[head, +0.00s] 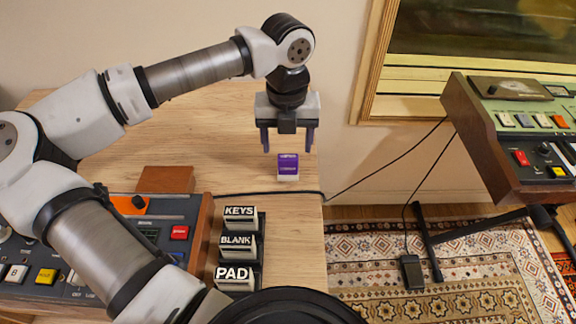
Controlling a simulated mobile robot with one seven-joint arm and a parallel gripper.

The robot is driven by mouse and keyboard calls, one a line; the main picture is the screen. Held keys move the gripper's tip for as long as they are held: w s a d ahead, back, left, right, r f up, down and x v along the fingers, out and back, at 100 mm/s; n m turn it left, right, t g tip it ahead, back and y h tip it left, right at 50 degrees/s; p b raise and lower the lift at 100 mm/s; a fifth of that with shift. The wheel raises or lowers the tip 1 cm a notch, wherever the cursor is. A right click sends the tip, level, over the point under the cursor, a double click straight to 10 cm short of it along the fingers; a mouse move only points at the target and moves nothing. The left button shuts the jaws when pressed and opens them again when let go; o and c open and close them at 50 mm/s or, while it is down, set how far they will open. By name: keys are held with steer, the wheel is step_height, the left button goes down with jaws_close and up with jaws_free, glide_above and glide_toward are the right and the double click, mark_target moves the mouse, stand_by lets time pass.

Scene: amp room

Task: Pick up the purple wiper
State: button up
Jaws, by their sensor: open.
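The purple wiper (288,161) is a small block with a purple top and a pale base. It stands on the wooden table near the table's right edge in the head view. My gripper (288,142) points down above it, with its two dark fingers spread apart. The gripper is open and empty. The fingertips look slightly higher and farther back than the block; I cannot tell the exact gap. The wiper is in plain view, not covered by the fingers.
A black cable (270,193) crosses the table just in front of the wiper. A black rack with KEYS, BLANK and PAD blocks (237,247) stands nearer. A wood-sided synthesizer (160,225) lies at left. Another device (520,135) stands at right past the table edge.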

mark_target(288, 156)
steer(key=shift+d+f+p, duration=0.1)
steer(key=shift+f+p, duration=0.35)
steer(key=shift+f, duration=3)
steer(key=c, duration=1.1)
steer(key=shift+r, duration=0.1)
step_height(288, 156, up, 20)
steer(key=shift+f, duration=0.1)
